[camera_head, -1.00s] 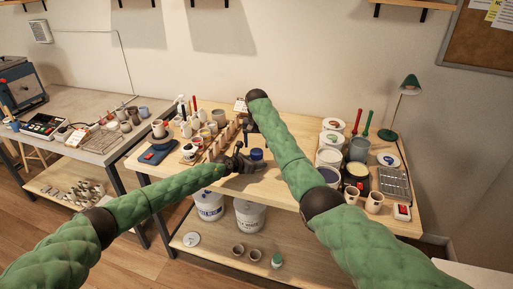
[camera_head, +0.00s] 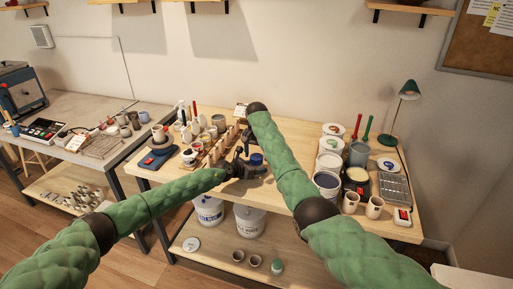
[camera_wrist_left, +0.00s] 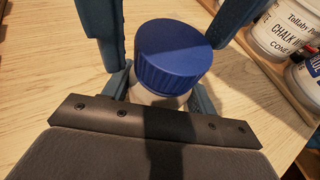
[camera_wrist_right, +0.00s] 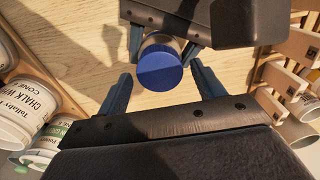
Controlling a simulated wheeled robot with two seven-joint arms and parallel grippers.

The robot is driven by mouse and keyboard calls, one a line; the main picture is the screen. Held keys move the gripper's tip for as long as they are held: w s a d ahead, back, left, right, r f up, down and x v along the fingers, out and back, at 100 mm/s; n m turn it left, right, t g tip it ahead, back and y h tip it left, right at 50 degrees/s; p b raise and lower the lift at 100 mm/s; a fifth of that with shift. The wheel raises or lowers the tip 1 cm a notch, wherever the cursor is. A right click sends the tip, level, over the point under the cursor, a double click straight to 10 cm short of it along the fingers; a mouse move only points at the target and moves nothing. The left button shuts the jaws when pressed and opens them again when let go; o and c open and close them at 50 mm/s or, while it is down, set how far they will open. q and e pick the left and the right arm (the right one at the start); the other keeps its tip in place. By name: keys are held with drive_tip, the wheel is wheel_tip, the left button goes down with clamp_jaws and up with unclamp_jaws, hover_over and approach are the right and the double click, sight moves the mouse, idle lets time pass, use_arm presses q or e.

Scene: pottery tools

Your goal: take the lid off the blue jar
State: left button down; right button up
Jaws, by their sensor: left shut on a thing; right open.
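The jar with its ribbed blue lid (camera_head: 256,158) stands on the wooden bench, and the lid is on it. In the left wrist view the lid (camera_wrist_left: 172,50) is seen from above, with part of the pale body below. My left gripper (camera_head: 243,170) is shut on the jar's body from the side, below the lid. In the right wrist view my right gripper (camera_wrist_right: 160,78) is open above the jar, with its fingers on either side of the lid and apparent gaps. Whether a fingertip touches the lid cannot be told.
White labelled tubs (camera_wrist_right: 25,110) stand on the other side. A tray (camera_head: 396,188) and cups (camera_head: 374,207) are at the bench's right. Bare wood lies around the jar.

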drive_tip(key=shift+f, duration=0.65)
drive_tip(key=c, duration=1)
drive_tip(key=shift+n, duration=1.3)
drive_tip(key=shift+r, duration=0.85)
drive_tip(key=shift+r, duration=0.3)
